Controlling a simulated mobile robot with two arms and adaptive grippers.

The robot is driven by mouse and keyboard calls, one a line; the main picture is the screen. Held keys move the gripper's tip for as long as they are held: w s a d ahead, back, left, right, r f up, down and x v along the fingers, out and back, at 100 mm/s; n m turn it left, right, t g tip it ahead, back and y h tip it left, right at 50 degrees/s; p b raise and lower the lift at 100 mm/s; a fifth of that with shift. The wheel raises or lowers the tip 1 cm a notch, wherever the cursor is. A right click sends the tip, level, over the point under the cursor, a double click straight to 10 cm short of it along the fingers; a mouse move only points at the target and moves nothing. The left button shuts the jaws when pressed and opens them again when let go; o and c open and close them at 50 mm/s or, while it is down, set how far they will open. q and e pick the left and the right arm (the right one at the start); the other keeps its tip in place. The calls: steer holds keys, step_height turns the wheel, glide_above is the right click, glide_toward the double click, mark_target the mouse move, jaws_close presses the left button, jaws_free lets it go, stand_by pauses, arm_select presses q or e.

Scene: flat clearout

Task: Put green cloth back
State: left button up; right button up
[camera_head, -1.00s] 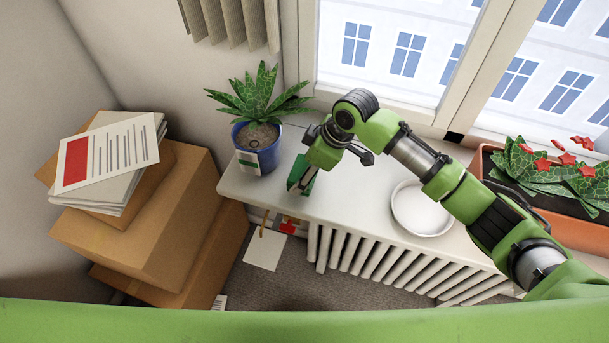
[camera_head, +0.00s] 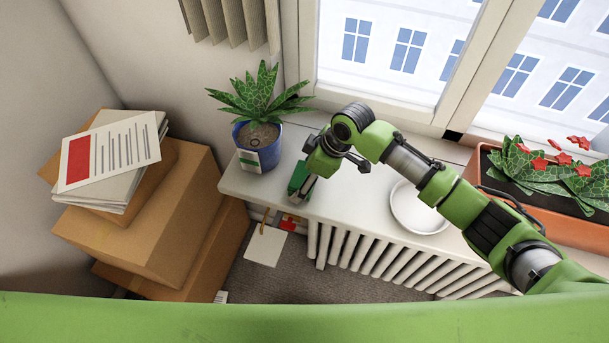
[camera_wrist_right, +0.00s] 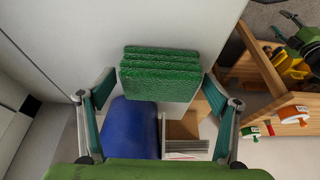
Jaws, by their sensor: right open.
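The green cloth (camera_wrist_right: 160,72) shows in the right wrist view as a small folded stack with several layers. It lies on the pale windowsill close to its edge. My right gripper (camera_head: 301,190) is low over the left front part of the sill in the head view. Its two fingers stand apart in the wrist view, one on each side of the cloth's near end, with a gap to it. My left gripper is not in view.
A blue pot (camera_head: 258,157) with a spiky plant stands left of the gripper. A white dish (camera_head: 420,210) and a red-flowered planter (camera_head: 560,231) are to the right. Boxes (camera_head: 145,225) with papers stand at left. A wooden tool carrier (camera_wrist_right: 275,90) is below the sill.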

steer(key=b+v, duration=0.1)
steer(key=v, duration=1.1)
steer(key=shift+r+b, duration=0.25)
steer(key=shift+b, duration=0.1)
steer(key=shift+s+a+f, duration=0.1)
